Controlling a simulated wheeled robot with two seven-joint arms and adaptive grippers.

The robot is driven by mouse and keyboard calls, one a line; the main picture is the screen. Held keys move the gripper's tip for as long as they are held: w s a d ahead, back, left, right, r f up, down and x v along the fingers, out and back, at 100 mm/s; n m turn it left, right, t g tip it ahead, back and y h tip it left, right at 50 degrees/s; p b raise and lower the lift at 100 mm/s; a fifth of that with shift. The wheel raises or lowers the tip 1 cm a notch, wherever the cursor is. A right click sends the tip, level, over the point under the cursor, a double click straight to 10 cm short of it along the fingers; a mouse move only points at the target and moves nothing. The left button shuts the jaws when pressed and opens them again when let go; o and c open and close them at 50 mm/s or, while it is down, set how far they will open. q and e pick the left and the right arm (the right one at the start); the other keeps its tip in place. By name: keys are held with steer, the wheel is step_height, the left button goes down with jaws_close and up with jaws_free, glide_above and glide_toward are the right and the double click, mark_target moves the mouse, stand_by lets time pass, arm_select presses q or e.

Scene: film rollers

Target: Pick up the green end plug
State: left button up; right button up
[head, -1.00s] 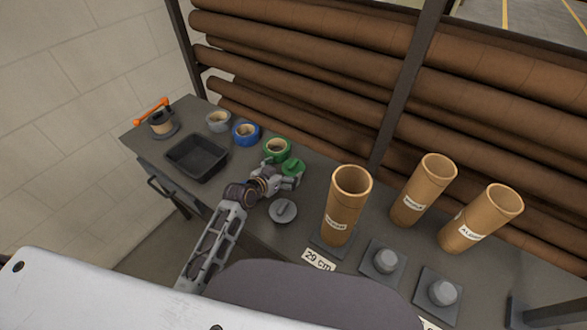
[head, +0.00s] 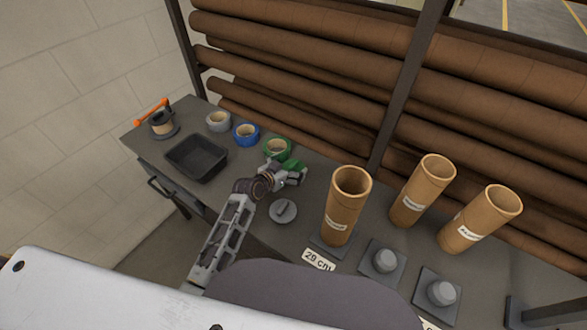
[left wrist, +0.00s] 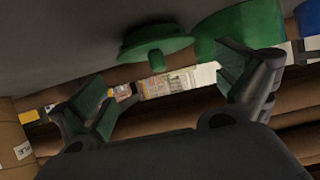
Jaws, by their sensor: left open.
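The green end plug (head: 297,164) lies on the bench beside the green tape roll, partly covered by my left gripper in the head view. In the left wrist view the plug (left wrist: 157,40) shows as a flanged green disc with a small grip, beyond the fingertips and roughly between them. My left gripper (head: 288,171) is open and empty, with its fingers (left wrist: 172,82) spread. I cannot tell whether a finger touches the plug. My right gripper is not in view.
The green tape roll (head: 277,148) stands close to the gripper, with blue (head: 246,133) and grey (head: 218,121) rolls further left. A grey end plug (head: 283,211) lies nearer. A cardboard tube (head: 347,205) stands right. A black tray (head: 196,141) is left.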

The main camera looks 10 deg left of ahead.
mark_target(294, 165)
arm_select(q)
steer(key=shift+x, duration=1.05)
steer(key=c, duration=1)
